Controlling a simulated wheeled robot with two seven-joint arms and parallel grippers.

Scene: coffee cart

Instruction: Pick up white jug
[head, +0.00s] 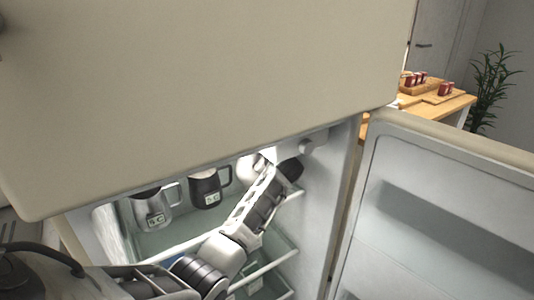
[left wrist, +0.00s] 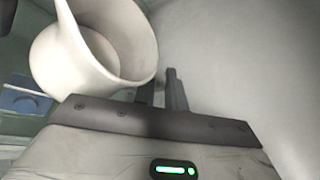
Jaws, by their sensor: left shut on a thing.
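The white jug (left wrist: 105,45) fills the upper left of the left wrist view, its open mouth facing the camera. In the head view only a pale part of it (head: 246,168) shows on the fridge's upper shelf, behind my left arm. My left gripper (left wrist: 165,92) is inside the fridge, with its fingers at the jug's right side. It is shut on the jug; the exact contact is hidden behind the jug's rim. My right gripper is not in view.
A silver jug (head: 152,208) and a black jug (head: 205,188) stand left of the white one on the shelf (head: 180,245). The fridge's right wall is close to my gripper. The open lower door (head: 450,215) is at right; a large cream panel (head: 200,80) hangs above.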

